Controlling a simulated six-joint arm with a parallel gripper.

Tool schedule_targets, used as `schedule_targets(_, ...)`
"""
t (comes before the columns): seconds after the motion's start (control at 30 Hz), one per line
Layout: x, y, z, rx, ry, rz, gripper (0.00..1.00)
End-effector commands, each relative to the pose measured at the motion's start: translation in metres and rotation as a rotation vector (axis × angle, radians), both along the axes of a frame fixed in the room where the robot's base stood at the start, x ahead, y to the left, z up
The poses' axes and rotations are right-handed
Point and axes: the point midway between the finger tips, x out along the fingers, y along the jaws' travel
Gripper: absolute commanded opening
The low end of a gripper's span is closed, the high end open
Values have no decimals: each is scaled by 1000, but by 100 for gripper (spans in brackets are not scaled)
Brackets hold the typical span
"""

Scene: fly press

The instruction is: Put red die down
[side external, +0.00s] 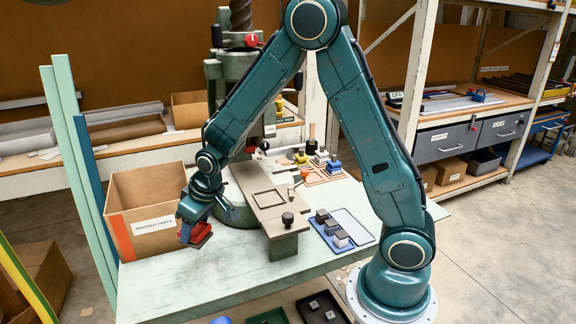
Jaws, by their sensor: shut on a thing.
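My gripper (193,237) is shut on the red die (202,233) and points down. It holds the die in front of the cardboard box labelled pressed parts, over the left part of the pale green table (180,286). The jaws partly hide the die. I cannot tell from this single view how high it is above the table.
The cardboard box (150,226) stands behind my gripper. The press bed (268,203) with a square frame and a dark knob is to the right. A blue tray (338,246) holds several grey and dark blocks. The front left tabletop is clear.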

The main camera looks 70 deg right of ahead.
Motion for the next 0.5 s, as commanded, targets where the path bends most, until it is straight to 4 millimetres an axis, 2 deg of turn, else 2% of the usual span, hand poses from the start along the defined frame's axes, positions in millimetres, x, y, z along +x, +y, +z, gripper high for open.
schedule_targets(0.17, -4, 0, -7, 0, 1, 1, 16)
schedule_targets(0.5, -34, 0, -44, 0, 3, 2, 16)
